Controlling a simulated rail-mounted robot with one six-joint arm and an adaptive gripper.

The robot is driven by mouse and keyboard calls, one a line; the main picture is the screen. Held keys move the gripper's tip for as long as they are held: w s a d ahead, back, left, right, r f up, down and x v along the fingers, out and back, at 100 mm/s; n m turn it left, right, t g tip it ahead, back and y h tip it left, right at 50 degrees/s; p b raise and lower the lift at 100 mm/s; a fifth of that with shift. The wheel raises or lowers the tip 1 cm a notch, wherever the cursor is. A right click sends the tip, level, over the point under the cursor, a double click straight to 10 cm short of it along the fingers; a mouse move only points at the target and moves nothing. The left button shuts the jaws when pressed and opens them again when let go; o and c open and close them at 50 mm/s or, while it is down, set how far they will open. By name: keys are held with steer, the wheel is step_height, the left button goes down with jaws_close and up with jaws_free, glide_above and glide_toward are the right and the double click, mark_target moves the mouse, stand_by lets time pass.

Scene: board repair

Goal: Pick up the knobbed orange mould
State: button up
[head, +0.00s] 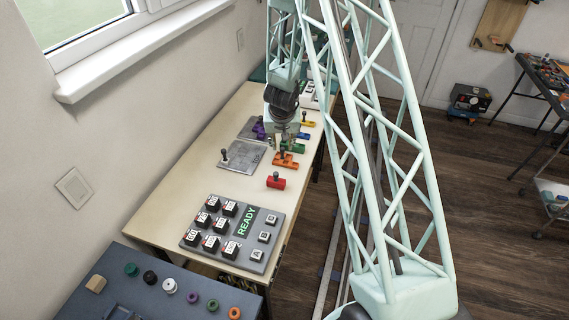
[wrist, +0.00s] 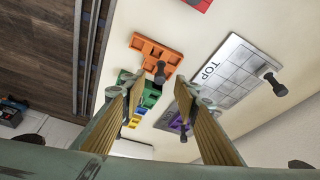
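The orange mould (head: 286,161) lies flat on the pale workbench, with a dark upright knob on it. In the wrist view the orange mould (wrist: 155,50) is ahead of the fingers, its dark knob at its lower right edge. My gripper (wrist: 158,88) is open, with its two fingers spread wide and nothing between them. In the head view my gripper (head: 284,137) hangs over the bench, just beyond the orange mould. It partly hides the things behind it.
A red mould (head: 276,182) lies nearer, and green (head: 298,148), blue (head: 303,135) and yellow (head: 307,123) moulds lie beyond. A grey plate (head: 240,158) with a knob lies left, near a purple mould (head: 259,131). A grey button panel (head: 222,252) reads READY.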

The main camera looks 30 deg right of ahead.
mark_target(282, 149)
steer(key=shift+x, duration=1.05)
steer(key=shift+b+x, duration=1.2)
steer(key=shift+x, duration=1.4)
steer(key=shift+w, duration=0.1)
jaws_close()
steer(key=shift+r, duration=0.2)
